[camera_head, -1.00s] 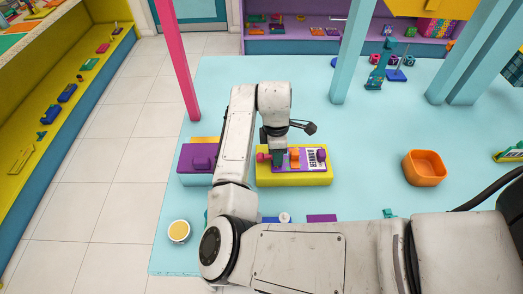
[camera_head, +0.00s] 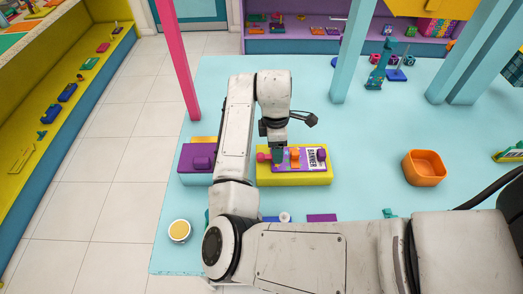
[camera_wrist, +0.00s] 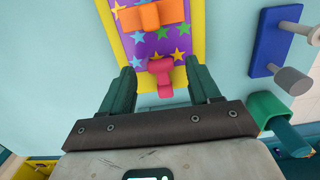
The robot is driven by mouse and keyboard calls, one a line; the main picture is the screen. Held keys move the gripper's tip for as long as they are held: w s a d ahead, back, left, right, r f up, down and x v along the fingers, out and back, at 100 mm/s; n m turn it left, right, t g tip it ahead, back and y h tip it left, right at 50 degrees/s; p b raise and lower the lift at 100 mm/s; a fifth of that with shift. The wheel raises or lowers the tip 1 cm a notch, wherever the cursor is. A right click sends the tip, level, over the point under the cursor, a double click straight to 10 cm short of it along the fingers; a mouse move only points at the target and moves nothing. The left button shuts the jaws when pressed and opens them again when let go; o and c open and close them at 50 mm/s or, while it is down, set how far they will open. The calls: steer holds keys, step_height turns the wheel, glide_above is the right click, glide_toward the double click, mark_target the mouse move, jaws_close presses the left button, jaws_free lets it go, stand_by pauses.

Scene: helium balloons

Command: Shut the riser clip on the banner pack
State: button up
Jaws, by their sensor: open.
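The banner pack (camera_head: 292,180) is a yellow block with a purple, star-covered "BANNER" face, lying on the light blue mat. Its face carries a pink clip piece (camera_wrist: 160,70), an orange piece (camera_wrist: 152,16) and, in the head view, a purple knob (camera_head: 321,155). I cannot tell which piece is the riser clip. My gripper (camera_head: 276,156) is over the pack's left part. In the wrist view my gripper (camera_wrist: 160,77) is open, with dark green fingers on either side of the pink piece and visible gaps between. Whether the pink piece is fully down is unclear.
A purple block (camera_head: 193,166) stands just left of the pack. An orange bin (camera_head: 424,168) stands to the right, and a yellow-topped cup (camera_head: 179,231) at front left. Pink (camera_head: 176,60) and light blue (camera_head: 352,55) posts rise behind. The mat between pack and bin is clear.

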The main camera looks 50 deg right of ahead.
steer(key=shift+r, duration=0.35)
steer(key=shift+r, duration=0.1)
steer(key=shift+w+a+r, duration=0.1)
steer(key=shift+w+r, duration=0.05)
steer(key=shift+r, duration=1.75)
